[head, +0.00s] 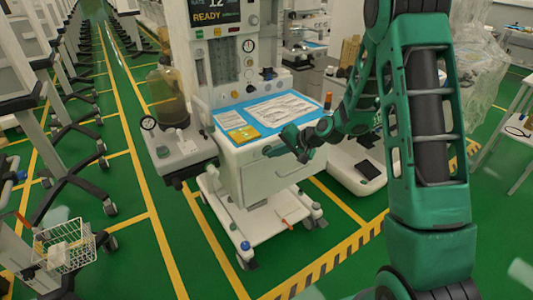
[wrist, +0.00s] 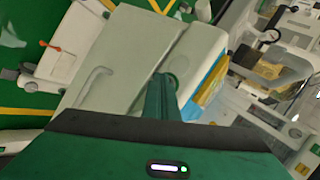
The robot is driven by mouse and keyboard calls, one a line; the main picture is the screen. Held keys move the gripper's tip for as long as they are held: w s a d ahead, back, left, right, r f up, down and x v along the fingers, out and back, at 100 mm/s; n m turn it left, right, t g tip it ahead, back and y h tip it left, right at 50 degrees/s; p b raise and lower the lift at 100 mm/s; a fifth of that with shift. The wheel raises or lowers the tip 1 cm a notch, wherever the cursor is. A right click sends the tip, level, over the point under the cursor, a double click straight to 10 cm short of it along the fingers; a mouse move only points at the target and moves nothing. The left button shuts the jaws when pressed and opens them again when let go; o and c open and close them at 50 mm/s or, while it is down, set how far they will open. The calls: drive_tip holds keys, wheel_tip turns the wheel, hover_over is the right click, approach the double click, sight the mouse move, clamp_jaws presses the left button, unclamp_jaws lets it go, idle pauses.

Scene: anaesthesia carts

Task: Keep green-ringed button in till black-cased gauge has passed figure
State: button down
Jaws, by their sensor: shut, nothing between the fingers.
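The green-ringed button (wrist: 172,80) is on the pale front of the cart in the wrist view, right at the tips of my gripper (wrist: 162,80). My gripper is shut and empty, and its fingers hide part of the ring. I cannot tell whether the button is pushed in. In the head view my gripper (head: 284,150) reaches the upper front of the cart (head: 270,178).
A second round gauge (head: 248,45) is on the upright panel, under a display (head: 213,16) reading READY. Papers and a yellow card (head: 243,134) lie on the blue worktop (head: 222,119). A wire basket (head: 65,247) stands at lower left.

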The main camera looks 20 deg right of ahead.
drive_tip(key=shift+s, duration=0.1)
drive_tip(key=shift+s+d, duration=0.3)
drive_tip(key=shift+s, duration=0.4)
drive_tip(key=s, duration=0.1)
drive_tip(key=s+d, duration=0.1)
drive_tip(key=s, duration=0.2)
drive_tip(key=shift+s+d, duration=0.25)
drive_tip(key=shift+s, duration=0.15)
